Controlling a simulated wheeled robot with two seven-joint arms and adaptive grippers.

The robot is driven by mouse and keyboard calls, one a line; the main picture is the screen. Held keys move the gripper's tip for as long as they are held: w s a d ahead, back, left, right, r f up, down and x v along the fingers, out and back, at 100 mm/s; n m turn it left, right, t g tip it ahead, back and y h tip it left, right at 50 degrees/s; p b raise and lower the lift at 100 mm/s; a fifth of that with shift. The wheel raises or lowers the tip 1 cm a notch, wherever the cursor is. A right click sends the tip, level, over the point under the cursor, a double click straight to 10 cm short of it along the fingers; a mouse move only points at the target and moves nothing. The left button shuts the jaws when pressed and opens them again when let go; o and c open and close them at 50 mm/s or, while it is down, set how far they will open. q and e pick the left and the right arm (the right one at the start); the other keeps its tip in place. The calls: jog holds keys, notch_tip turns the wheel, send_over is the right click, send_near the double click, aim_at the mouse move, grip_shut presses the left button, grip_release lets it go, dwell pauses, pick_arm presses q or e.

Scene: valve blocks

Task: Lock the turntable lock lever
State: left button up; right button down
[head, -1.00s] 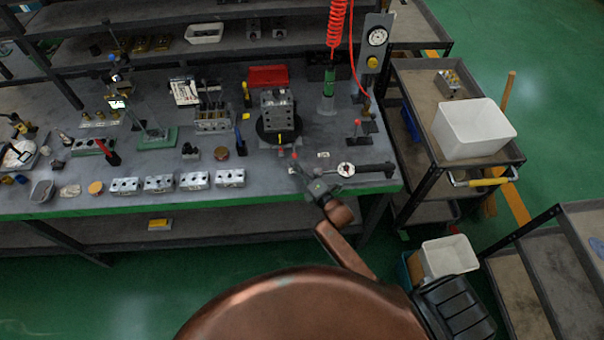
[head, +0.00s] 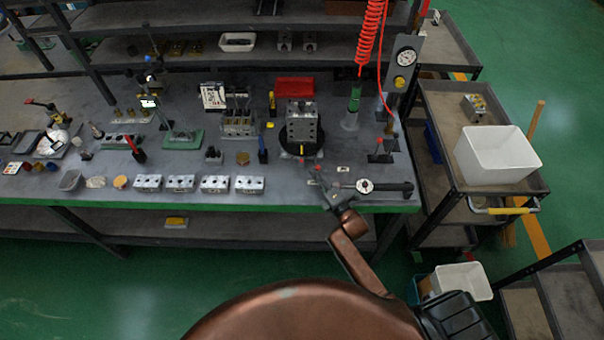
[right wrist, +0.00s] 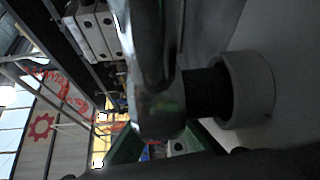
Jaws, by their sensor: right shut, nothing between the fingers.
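The turntable (head: 284,139) is a dark round disc near the bench's front right, with a grey valve block (head: 302,118) standing on it. A small red knob (head: 301,161), which looks like the end of the lock lever, shows at its front edge. The lever's arm is too small to make out. My right gripper (head: 317,175) is shut and empty, just in front and to the right of the turntable, close to the red knob. I cannot tell whether they touch. In the right wrist view a grey finger (right wrist: 158,110) fills the middle. My left gripper is not in view.
A dial gauge (head: 365,186) on a dark bar lies right of my right gripper. Several small metal blocks (head: 214,184) line the bench's front edge.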

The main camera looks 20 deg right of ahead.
jog(key=shift+d, duration=0.2)
jog(key=shift+s, duration=0.3)
jog(key=s, duration=0.3)
jog(key=s+d, duration=0.1)
jog(key=s, duration=0.3)
jog(key=s+d, duration=0.1)
jog(key=s, duration=0.3)
jog(key=shift+s+r, duration=0.2)
jog(key=shift+r, duration=0.2)
